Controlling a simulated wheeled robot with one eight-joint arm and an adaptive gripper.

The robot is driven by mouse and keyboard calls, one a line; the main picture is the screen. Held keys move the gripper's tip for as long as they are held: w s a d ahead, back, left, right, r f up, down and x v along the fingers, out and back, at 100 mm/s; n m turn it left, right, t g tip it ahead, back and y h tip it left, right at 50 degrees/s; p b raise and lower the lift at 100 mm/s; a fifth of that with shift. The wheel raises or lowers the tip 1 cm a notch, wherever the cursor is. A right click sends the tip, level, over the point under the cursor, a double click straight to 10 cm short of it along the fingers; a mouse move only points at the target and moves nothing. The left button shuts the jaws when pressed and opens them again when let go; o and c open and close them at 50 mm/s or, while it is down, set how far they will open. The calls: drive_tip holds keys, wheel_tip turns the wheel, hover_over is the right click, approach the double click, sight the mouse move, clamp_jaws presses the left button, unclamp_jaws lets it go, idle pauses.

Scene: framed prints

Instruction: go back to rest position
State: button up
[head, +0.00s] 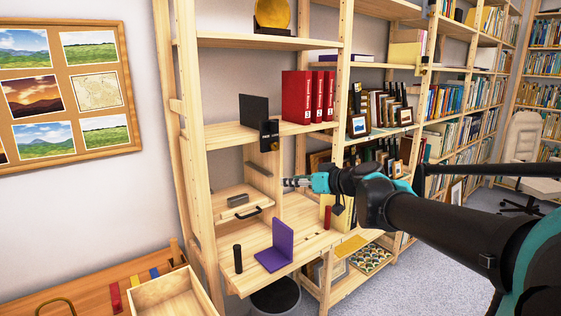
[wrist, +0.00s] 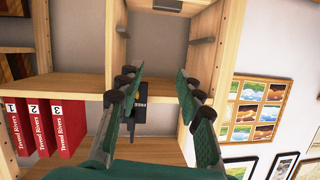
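My gripper (head: 298,183) is at the end of my outstretched arm, in front of the wooden shelf unit (head: 250,43) in the head view. In the wrist view my gripper (wrist: 159,75) has its two green fingers spread apart, with nothing held between them. A small black object (wrist: 140,117) shows beyond the left finger and is partly covered by it. In the head view the gripper is to the right of a small drawer (head: 222,209) with a black handle and lower than the shelf with red binders (head: 296,97).
A purple bookend (head: 277,247) and a black cylinder (head: 238,258) stand on the lower shelf. A red cylinder (head: 327,216) stands near my arm. An open wooden box (head: 178,296) is at the lower left. Grey carpet (head: 440,260) is clear at right, and an office chair (head: 524,145) stands beyond.

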drive_tip(key=s+d+f+m+g+h, duration=0.2)
drive_tip(key=s+d+f+h, duration=0.1)
drive_tip(key=f, duration=0.7)
drive_tip(key=s+d+f+m+g+h, duration=0.2)
drive_tip(key=s+d+f+h, duration=0.1)
drive_tip(key=s+d+f, duration=0.3)
drive_tip(key=s+d+f+m+g+h, duration=0.2)
drive_tip(key=s+d+f, duration=0.3)
drive_tip(key=f, duration=0.8)
drive_tip(key=s+m+h, duration=0.1)
drive_tip(key=s, duration=0.2)
drive_tip(key=shift+f+g+h, duration=0.3)
drive_tip(key=shift+h, duration=0.1)
